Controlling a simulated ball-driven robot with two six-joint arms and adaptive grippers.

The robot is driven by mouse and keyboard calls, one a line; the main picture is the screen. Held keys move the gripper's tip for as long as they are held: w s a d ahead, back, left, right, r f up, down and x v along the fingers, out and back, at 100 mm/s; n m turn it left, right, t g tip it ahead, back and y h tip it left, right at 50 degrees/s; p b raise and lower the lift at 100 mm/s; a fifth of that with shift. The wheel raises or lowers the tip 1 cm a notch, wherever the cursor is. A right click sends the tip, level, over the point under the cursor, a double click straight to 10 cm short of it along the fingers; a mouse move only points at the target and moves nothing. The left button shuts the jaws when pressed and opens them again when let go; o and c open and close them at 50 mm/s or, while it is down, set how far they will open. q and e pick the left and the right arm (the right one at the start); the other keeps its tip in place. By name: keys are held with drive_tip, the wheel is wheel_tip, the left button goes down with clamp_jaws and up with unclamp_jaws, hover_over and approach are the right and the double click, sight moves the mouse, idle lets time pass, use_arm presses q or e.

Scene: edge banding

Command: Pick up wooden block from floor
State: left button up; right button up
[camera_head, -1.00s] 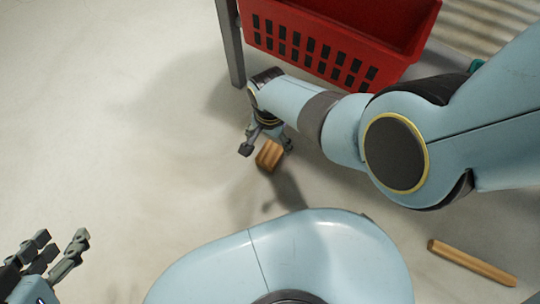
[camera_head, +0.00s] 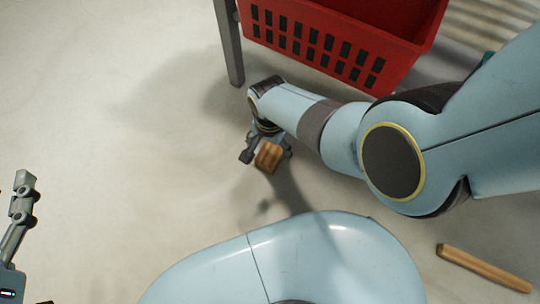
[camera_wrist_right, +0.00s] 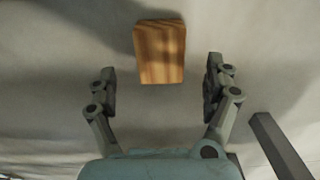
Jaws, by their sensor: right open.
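A short wooden block (camera_head: 268,158) lies on the pale floor, near the middle of the head view. My right gripper (camera_head: 266,156) is at the block, with its fingers spread on either side of it in that view. In the right wrist view the block (camera_wrist_right: 160,52) shows between and just beyond the open fingertips of my right gripper (camera_wrist_right: 161,75). There is a gap on both sides, and nothing is held. My left gripper (camera_head: 22,205) shows only in part at the left edge. I cannot tell how its fingers stand.
A red slotted basket (camera_head: 330,50) stands at the top, by a grey metal post (camera_head: 229,45). A longer wooden piece (camera_head: 485,268) lies on the floor at the lower right. The floor at left is clear.

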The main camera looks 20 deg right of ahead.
sight(270, 153)
wheel_tip(270, 153, down, 2)
drive_tip(key=shift+f+b, duration=0.15)
drive_tip(key=shift+b, duration=0.8)
drive_tip(key=shift+f+b, duration=0.8)
drive_tip(key=shift+f, duration=0.1)
use_arm(q)
wheel_tip(270, 153, up, 22)
drive_tip(key=w+d+m+t+h, duration=0.2)
drive_tip(key=m+t+h, duration=0.2)
drive_tip(key=t, duration=0.6)
drive_tip(key=shift+w+d+h, duration=0.3)
drive_tip(key=shift+w+h, duration=0.1)
drive_tip(key=shift+h, duration=0.6)
use_arm(e)
drive_tip(key=shift+w, duration=0.1)
drive_tip(key=shift+c, duration=0.3)
drive_tip(key=c, duration=1.3)
use_arm(q)
drive_tip(key=shift+f, duration=0.1)
